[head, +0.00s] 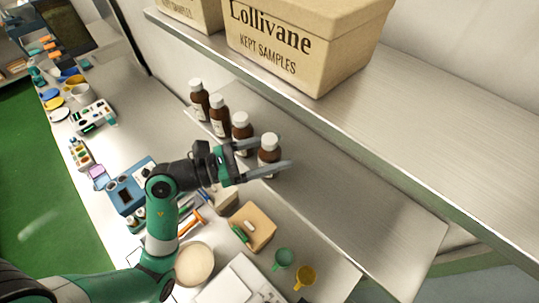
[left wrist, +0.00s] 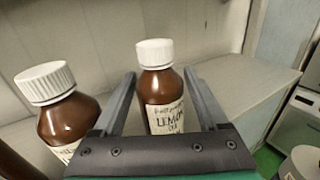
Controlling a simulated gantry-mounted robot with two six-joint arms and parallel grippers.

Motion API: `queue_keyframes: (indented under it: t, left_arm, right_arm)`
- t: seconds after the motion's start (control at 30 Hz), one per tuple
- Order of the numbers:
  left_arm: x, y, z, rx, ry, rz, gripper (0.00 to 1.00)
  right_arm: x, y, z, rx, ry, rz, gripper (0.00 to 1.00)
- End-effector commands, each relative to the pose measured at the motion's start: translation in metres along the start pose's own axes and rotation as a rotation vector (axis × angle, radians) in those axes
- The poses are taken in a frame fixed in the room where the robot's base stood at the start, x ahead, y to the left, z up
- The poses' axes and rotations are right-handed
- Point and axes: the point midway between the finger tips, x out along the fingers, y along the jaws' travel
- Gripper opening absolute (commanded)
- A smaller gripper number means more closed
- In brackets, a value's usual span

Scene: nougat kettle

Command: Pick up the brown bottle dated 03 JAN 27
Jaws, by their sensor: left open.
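Several brown bottles with white caps stand upright in a row on the lower metal shelf in the head view. My left gripper (head: 288,151) is open, with its fingers on either side of the nearest bottle (head: 269,156). In the left wrist view that bottle (left wrist: 160,88) stands between the open fingers (left wrist: 160,73); its handwritten label reads LEMON, and no date is legible. The neighbouring bottle (left wrist: 68,118) is left of the fingers, its label mostly hidden. The other bottles (head: 242,130), (head: 220,116), (head: 199,100) stand farther back. My right gripper is not in view.
An upper shelf (head: 430,120) with kept-samples boxes (head: 300,45) overhangs behind the bottles. The lower shelf (head: 350,205) is bare to the right.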

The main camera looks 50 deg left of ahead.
Motion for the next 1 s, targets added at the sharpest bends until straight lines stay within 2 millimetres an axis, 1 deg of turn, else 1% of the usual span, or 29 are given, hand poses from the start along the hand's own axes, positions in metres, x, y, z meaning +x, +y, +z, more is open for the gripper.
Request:
queue_keyframes:
  t: [0.03,0.13,0.37,0.5,0.77,0.8,1.0]
  left_arm:
    - [0.009,-0.001,0.002,-0.001,0.001,-0.004,0.76]
    - [0.02,-0.001,0.001,0.0,0.0,-0.002,0.76]
    - [0.021,0.0,0.001,0.001,-0.001,0.0,0.76]
    - [0.021,0.0,0.001,0.0,-0.001,0.0,0.51]
    - [0.021,0.0,0.001,0.0,-0.001,0.0,0.04]
    - [0.021,0.0,0.001,0.0,-0.001,0.0,0.0]
    - [0.021,0.0,0.001,0.001,-0.002,0.0,0.0]
  right_arm:
    - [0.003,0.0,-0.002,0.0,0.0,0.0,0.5]
    - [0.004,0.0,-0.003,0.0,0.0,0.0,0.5]
    - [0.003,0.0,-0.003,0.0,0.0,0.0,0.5]
    - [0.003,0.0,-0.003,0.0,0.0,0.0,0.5]
    - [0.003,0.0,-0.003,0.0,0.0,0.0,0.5]
    - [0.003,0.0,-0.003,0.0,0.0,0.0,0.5]
    - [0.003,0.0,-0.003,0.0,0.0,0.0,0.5]
